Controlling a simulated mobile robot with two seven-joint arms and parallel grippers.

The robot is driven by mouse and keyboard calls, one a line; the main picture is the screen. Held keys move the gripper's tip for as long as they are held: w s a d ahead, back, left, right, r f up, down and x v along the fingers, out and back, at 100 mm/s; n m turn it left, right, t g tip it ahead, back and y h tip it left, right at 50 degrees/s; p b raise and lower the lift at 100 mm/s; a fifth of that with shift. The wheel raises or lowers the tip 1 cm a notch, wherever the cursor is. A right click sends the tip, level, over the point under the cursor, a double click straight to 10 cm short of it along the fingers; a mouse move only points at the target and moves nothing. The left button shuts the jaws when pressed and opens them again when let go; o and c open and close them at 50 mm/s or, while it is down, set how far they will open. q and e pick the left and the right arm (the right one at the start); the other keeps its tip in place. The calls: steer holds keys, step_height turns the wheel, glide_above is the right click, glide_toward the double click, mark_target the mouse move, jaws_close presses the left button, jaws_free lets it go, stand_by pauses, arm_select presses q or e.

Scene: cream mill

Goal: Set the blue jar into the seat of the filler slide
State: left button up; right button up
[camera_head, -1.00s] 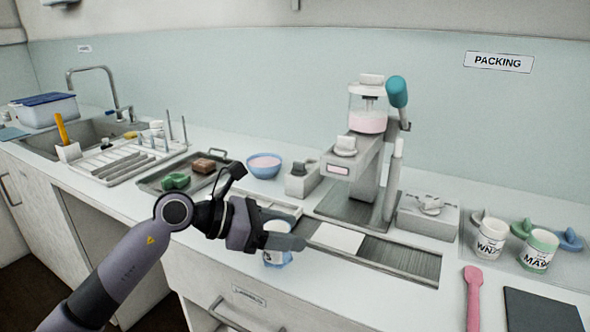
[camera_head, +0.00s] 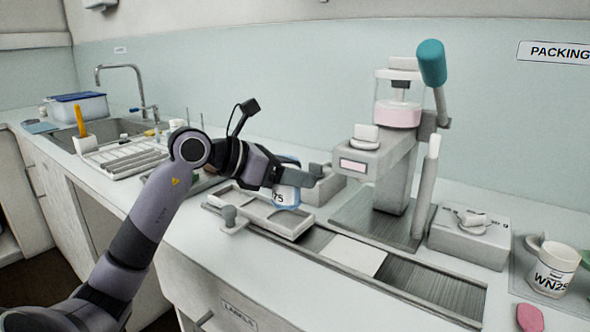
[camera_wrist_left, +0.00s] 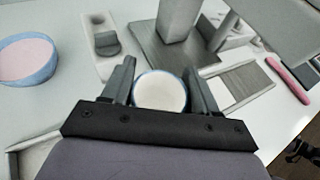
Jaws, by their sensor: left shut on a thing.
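The blue jar (camera_head: 286,196) is white with a blue rim and dark lettering. My left gripper (camera_head: 300,176) is shut on it and holds it upright. In the head view, the jar appears over or just behind the right end of the filler slide's pale tray (camera_head: 249,206); its exact height is unclear. The arm and jar hide part of the tray's far side. My right gripper is not in view.
The filler machine (camera_head: 394,165) stands right of the jar, with a teal-handled lever (camera_head: 432,65). A grey rail (camera_head: 435,288) with a white plate (camera_head: 355,254) runs rightward in front. A blue bowl (camera_wrist_left: 27,60) shows in the wrist view. A labelled cup (camera_head: 552,270) stands far right.

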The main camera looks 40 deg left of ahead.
mark_target(294, 191)
arm_select(q)
steer(key=shift+f+b, duration=0.3)
steer(key=shift+f, duration=0.5)
steer(key=shift+f+b, duration=0.5)
steer(key=shift+b, duration=0.3)
stand_by(0.6)
steer(key=shift+f+b, duration=0.4)
steer(key=shift+b, duration=0.05)
steer(key=shift+f+b, duration=0.3)
steer(key=shift+b, duration=0.3)
stand_by(0.7)
stand_by(0.3)
steer(key=o, duration=1.1)
